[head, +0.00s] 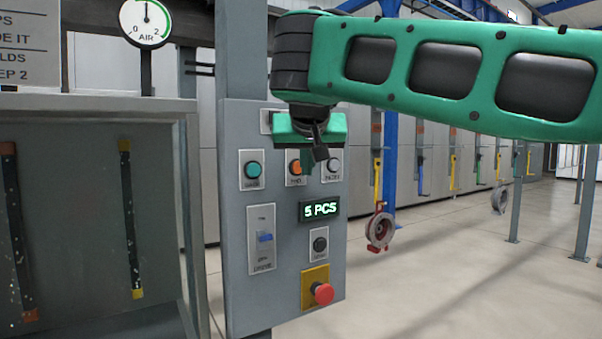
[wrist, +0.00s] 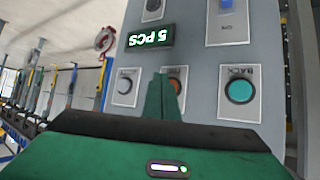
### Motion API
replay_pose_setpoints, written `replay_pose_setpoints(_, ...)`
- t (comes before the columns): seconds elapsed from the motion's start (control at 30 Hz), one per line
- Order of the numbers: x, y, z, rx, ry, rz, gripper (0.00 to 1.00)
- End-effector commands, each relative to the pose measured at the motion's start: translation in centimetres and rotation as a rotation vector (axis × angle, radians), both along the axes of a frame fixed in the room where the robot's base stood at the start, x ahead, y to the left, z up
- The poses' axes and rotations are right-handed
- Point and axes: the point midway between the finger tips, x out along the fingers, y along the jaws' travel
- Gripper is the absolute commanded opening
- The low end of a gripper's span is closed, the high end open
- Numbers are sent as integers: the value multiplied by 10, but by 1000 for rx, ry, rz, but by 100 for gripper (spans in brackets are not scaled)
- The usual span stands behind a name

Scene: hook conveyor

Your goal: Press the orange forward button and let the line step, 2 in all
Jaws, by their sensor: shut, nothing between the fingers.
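The orange forward button (head: 295,168) sits in the upper row of the grey control panel (head: 238,215), between the teal back button (head: 253,169) and a white button (head: 334,165). My gripper (head: 318,152) is shut and empty in front of the panel, close to the orange button and partly over its plate. In the wrist view the shut fingers (wrist: 160,97) point at the orange button (wrist: 176,86), which shows just beside their tips. I cannot tell whether they touch it. The counter display (head: 320,209) reads 5 PCS.
The panel also carries a blue switch (head: 264,237), a black button (head: 320,244) and a red mushroom button (head: 323,293) on yellow. Coloured hooks hang at the right, with a red and grey ring (head: 379,230) on one. A grey cabinet (head: 85,200) stands at the left.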

Motion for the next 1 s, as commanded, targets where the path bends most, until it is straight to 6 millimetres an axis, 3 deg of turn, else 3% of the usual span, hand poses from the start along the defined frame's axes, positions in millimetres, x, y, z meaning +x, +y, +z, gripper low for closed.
replay_pose_setpoints(1.0, 7, 7, 1, 0, 0, 0, 0)
